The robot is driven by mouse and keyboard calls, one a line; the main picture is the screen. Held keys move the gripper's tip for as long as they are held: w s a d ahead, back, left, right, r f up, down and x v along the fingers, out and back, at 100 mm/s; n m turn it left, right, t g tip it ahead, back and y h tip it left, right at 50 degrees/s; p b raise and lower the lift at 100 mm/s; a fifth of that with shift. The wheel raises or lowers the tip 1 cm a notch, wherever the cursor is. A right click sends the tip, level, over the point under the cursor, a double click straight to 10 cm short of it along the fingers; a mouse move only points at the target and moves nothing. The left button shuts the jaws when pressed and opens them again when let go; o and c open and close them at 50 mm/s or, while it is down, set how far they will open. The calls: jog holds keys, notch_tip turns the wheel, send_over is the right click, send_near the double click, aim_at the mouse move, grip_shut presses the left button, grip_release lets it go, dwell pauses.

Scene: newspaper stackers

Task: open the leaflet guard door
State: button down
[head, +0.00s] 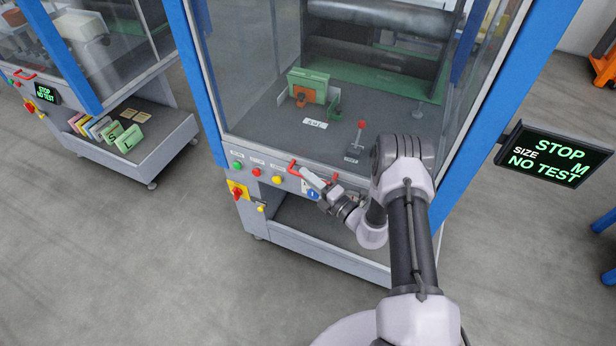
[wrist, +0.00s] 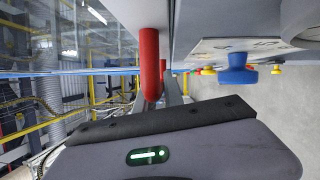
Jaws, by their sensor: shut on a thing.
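The leaflet guard door (head: 240,75) is a clear pane between blue posts on the middle machine. It looks shut, its lower edge along the top of the grey front panel. Its red bar handle (head: 292,167) is at the lower edge, partly hidden by my gripper (head: 308,178). In the wrist view the red handle (wrist: 149,60) runs down between the fingers of my gripper (wrist: 165,95). My gripper is shut on the handle. The near finger hides the handle's lower end.
Buttons (head: 257,172) and a yellow-red switch (head: 237,191) are on the panel left of my gripper. A blue knob (wrist: 237,70) juts out nearby in the wrist view. Behind the pane are a red-topped lever (head: 361,126) and a green-orange fixture (head: 307,86). A display (head: 552,155) juts out right. Floor is clear in front.

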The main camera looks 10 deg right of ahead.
notch_tip(320, 180, up, 48)
jog(key=p, duration=3.2)
jog(key=shift+p, duration=0.3)
jog(key=c, duration=1.5)
grip_release()
jog(key=shift+o, duration=0.2)
jog(key=shift+f, duration=0.1)
jog(key=b+v, duration=0.3)
jog(key=v, duration=1.4)
jog(key=shift+s, duration=0.2)
jog(key=shift+d, duration=0.1)
